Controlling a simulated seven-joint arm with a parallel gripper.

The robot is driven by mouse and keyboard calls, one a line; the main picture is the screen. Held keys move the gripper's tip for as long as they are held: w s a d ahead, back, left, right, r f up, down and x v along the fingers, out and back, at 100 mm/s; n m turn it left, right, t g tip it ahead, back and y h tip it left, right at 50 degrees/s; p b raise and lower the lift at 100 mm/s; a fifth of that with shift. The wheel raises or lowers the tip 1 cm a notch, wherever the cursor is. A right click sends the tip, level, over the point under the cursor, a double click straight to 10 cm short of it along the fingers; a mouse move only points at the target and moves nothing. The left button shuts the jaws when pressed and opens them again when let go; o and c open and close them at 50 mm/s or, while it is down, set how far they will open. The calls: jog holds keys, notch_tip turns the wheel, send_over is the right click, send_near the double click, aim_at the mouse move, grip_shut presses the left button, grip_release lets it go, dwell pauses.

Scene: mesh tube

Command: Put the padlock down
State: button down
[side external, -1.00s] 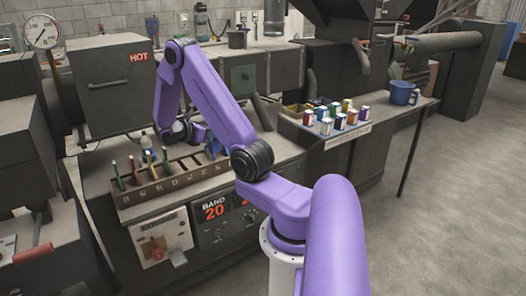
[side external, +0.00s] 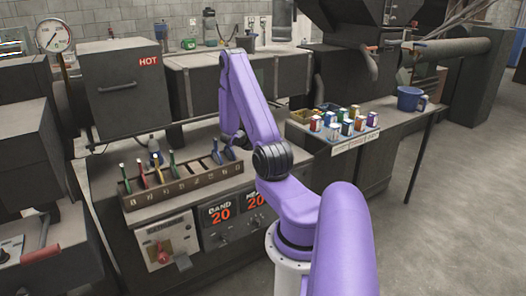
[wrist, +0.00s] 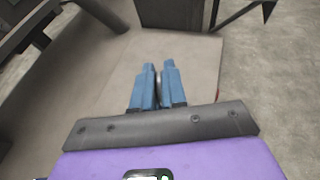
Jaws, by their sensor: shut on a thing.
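In the wrist view my gripper (wrist: 158,86) has two blue fingers close together. They are shut on a thin grey thing (wrist: 158,88), which I take to be the padlock. Only a narrow strip of it shows between the fingers; the rest is hidden. The fingers point over a pale flat surface (wrist: 185,62), and I cannot tell how high above it they are.
A dark slotted rack (side external: 185,187) holds several coloured upright pieces. A grey box marked HOT (side external: 122,85) is at the back left.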

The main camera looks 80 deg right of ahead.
jog(key=shift+f, duration=2.35)
jog(key=shift+f, duration=0.1)
jog(key=c, duration=1.2)
grip_release()
